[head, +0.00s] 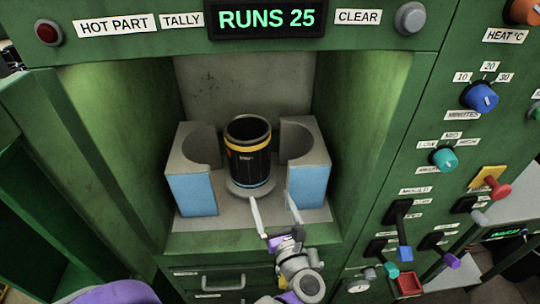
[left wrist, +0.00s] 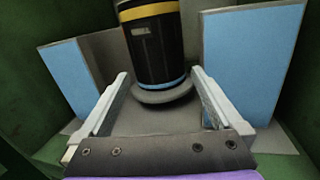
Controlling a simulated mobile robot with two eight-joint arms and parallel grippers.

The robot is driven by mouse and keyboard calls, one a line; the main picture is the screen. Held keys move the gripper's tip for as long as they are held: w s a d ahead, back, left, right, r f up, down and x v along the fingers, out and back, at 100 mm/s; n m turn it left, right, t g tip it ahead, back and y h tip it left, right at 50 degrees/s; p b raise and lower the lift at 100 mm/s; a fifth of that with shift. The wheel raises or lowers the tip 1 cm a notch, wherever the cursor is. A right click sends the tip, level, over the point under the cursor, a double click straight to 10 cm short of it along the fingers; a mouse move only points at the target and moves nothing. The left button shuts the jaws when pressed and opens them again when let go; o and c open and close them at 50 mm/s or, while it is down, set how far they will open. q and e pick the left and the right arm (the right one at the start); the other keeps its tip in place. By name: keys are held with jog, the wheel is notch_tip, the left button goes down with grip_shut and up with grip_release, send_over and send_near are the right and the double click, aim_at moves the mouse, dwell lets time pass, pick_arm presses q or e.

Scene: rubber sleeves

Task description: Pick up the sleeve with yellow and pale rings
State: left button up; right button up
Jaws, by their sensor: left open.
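The sleeve (head: 248,160) is a black, open-topped cylinder. It stands upright on a round grey base (head: 250,190) between two split blocks inside the green machine's bay. It has a yellow ring near the top, a small pale marking below that, and a thin light-blue ring near the bottom. In the left wrist view the sleeve (left wrist: 155,48) is straight ahead, its top cut off. My left gripper (head: 273,208) is open and empty, in front of and below the sleeve. In the left wrist view its fingers (left wrist: 160,76) point at the sleeve's lower part, apart from it by appearance. My right gripper is not in view.
A left block (head: 192,195) and a right block (head: 309,187), grey with blue faces, flank the sleeve closely. The bay's green side walls enclose them. A drawer (head: 223,281) lies below, and knobs and levers cover the panel at right.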

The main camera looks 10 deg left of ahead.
aim_at(255, 172)
pick_arm(q)
jog(key=shift+n+g, duration=0.4)
jog(key=shift+n, duration=0.2)
jog(key=x, duration=0.7)
jog(key=f+x, duration=0.1)
jog(key=x, duration=0.2)
jog(key=shift+w+a+p, duration=0.1)
jog(key=shift+a+p, duration=0.2)
jog(key=shift+a, duration=0.15)
jog(key=shift+r, duration=0.1)
grip_shut()
